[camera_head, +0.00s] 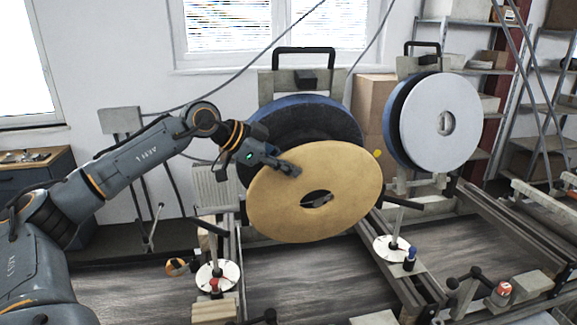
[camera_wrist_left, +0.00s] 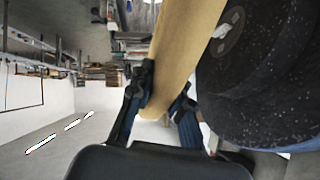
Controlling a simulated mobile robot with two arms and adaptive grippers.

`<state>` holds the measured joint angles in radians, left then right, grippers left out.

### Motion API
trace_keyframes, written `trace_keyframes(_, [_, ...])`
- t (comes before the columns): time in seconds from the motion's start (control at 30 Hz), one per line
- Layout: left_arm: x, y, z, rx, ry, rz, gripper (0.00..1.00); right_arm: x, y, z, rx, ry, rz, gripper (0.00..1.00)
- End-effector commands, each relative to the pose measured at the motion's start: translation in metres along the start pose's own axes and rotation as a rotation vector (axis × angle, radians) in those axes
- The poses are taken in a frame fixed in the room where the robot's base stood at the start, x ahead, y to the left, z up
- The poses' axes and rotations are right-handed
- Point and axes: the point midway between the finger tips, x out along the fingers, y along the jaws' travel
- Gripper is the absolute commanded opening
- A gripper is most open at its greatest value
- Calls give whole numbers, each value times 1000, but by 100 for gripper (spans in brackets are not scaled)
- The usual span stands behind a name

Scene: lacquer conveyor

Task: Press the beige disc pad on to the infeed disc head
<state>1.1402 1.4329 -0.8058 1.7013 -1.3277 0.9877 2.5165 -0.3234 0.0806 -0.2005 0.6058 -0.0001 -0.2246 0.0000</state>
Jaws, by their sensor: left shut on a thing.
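The beige disc pad (camera_head: 343,217) is a large flat ring with a central hole. It hangs tilted in front of the dark infeed disc head (camera_head: 262,127), covering its lower part. My left gripper (camera_head: 290,170) is shut on the pad's upper left edge. In the left wrist view the pad (camera_wrist_left: 182,50) stands edge-on between the fingers of the gripper (camera_wrist_left: 165,105). The dark speckled face of the disc head (camera_wrist_left: 255,85) is to the right of the pad there, with a gap visible between them near the top. My right gripper is not in view.
A second disc head with a white-grey pad (camera_head: 465,125) stands at the right. Conveyor rails (camera_head: 400,265) run below, with handled clamps and white round plates (camera_head: 218,275). Shelves (camera_head: 540,100) line the back right.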

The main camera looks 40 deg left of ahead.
Motion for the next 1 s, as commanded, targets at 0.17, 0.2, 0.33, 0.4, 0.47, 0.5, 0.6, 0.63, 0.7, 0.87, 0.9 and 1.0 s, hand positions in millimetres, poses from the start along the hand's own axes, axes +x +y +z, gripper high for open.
trace_keyframes(0.17, [-2,-12,-2,-1,1,-2,0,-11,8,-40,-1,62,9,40])
trace_keyframes(0.2, [-2,-14,-2,0,1,-2,0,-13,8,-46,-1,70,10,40])
trace_keyframes(0.33, [-2,-22,-3,-1,1,-2,0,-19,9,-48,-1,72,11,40])
trace_keyframes(0.4, [-2,-26,-2,-1,1,-2,0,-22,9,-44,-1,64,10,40])
trace_keyframes(0.47, [-1,-30,-2,-1,2,-2,0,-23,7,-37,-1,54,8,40])
trace_keyframes(0.5, [-2,-32,-2,0,2,-3,0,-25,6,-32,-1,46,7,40])
trace_keyframes(0.6, [-1,-38,-3,-1,3,-2,0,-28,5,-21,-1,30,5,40])
trace_keyframes(0.63, [-1,-40,-3,-1,3,-2,0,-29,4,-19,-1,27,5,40])
trace_keyframes(0.7, [-1,-44,-2,0,2,-2,0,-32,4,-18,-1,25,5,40])
trace_keyframes(0.87, [0,-53,-1,0,2,-1,0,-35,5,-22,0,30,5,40])
trace_keyframes(0.9, [0,-56,-1,-1,3,-3,0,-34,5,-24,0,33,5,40])
trace_keyframes(1.0, [0,-62,0,-1,2,-4,0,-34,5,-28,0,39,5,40])
